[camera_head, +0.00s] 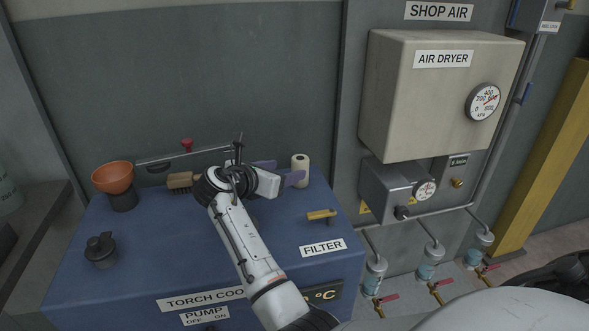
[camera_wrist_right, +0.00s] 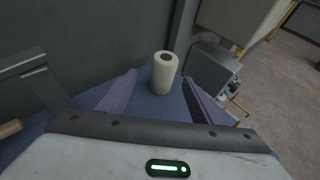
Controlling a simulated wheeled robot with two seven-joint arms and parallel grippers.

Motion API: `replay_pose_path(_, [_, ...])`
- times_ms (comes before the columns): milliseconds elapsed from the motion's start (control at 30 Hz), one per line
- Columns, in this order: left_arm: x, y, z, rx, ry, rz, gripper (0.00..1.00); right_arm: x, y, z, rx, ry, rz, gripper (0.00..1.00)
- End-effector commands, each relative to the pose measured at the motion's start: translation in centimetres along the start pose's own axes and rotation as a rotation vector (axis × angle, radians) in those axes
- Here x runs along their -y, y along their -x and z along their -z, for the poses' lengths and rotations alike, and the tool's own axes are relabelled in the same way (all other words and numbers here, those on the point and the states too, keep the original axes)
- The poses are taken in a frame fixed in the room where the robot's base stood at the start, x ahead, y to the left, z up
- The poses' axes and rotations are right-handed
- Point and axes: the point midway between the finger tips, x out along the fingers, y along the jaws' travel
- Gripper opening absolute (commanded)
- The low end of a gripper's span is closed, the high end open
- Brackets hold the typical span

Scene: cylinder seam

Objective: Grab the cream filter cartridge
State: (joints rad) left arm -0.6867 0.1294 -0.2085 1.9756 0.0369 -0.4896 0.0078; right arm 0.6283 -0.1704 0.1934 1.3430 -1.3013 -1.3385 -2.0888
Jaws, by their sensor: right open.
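The cream filter cartridge (camera_head: 300,171) is a small upright cylinder with a dark hole in its top. It stands near the back right of the blue cabinet top. It also shows in the right wrist view (camera_wrist_right: 164,73), beyond and between the two purple fingers. My right gripper (camera_head: 291,176) is open, with its purple fingers pointing at the cartridge. In the right wrist view the gripper (camera_wrist_right: 158,92) has empty space between its fingers. Whether a finger touches the cartridge cannot be told. My left gripper is not in view.
On the blue cabinet top (camera_head: 160,240) are an orange funnel (camera_head: 113,178), a black cap-like part (camera_head: 101,250), a brush (camera_head: 180,181) and a yellow T-handle (camera_head: 321,215). A grey bar with a red knob (camera_head: 187,145) runs behind. The air dryer box (camera_head: 440,90) stands right.

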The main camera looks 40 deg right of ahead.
Motion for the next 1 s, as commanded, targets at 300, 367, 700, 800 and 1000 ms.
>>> replay_pose_path(300, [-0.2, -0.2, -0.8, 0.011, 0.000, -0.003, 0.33, 0.3, -4.1, 0.1, 0.001, -0.001, 0.002, 0.59])
replay_pose_path(367, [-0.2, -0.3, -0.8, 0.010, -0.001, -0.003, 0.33, 0.5, -5.0, 0.1, 0.001, -0.001, 0.002, 0.59])
replay_pose_path(700, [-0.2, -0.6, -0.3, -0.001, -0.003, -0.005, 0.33, 0.7, -8.1, 0.1, 0.001, -0.001, 0.000, 0.59])
replay_pose_path(800, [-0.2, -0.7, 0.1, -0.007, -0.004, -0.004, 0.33, 0.7, -8.1, 0.1, 0.001, -0.001, 0.000, 0.59])
replay_pose_path(1000, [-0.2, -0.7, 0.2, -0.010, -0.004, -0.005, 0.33, 0.7, -8.1, 0.1, 0.001, -0.001, 0.000, 0.35])
